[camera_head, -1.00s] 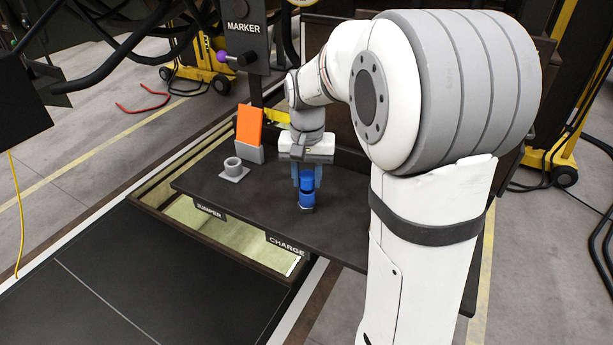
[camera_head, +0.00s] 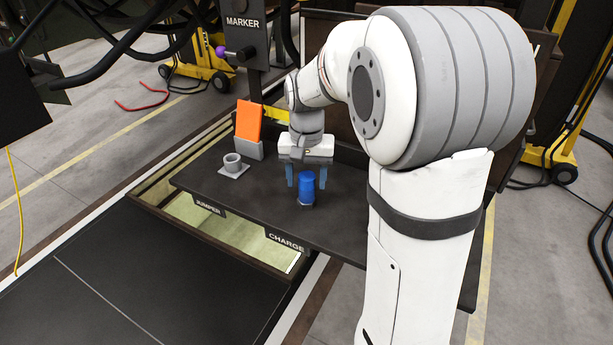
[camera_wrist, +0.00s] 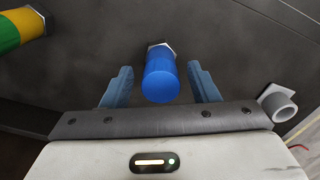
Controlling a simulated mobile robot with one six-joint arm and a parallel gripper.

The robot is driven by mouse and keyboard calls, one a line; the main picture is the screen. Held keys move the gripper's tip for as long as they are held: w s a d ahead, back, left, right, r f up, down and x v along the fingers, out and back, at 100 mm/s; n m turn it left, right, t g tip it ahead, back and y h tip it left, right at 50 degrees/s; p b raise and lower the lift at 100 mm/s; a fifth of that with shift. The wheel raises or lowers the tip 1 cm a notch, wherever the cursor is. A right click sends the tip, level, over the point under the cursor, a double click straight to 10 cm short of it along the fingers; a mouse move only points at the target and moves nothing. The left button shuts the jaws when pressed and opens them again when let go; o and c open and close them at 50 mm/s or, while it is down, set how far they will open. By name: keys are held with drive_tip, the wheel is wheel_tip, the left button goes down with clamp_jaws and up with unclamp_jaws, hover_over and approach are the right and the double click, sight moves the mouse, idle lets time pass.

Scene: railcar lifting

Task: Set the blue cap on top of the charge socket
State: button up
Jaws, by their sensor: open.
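The blue cap (camera_head: 307,184) stands upright on a small grey hexagonal base, the charge socket (camera_head: 306,203), on the dark shelf behind the CHARGE label. In the wrist view the cap (camera_wrist: 160,80) is in the middle, with part of the grey base (camera_wrist: 160,47) showing past it. My gripper (camera_head: 306,180) is open. In the wrist view its two blue fingers (camera_wrist: 159,72) stand on either side of the cap, with a visible gap on each side. How tightly the cap sits on the base cannot be told.
A grey ring socket (camera_head: 233,163) stands to the left on the dark shelf (camera_head: 258,205), near the JUMPER label. An orange plate (camera_head: 249,122) in a grey holder stands behind it. A green and yellow part (camera_wrist: 22,30) shows in the wrist view. The shelf's front is clear.

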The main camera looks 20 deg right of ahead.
sight(307, 178)
wheel_tip(307, 178, up, 13)
drive_tip(key=s+a+f+n+t, duration=0.1)
drive_tip(key=s+f, duration=0.4)
drive_tip(key=s, duration=0.5)
drive_tip(key=s+f+n+t, duration=0.2)
drive_tip(key=s+f+n, duration=0.1)
drive_tip(key=s, duration=0.6)
drive_tip(key=shift+s+a+f, duration=0.35)
drive_tip(key=shift+a+f, duration=0.05)
drive_tip(key=shift+f, duration=0.5)
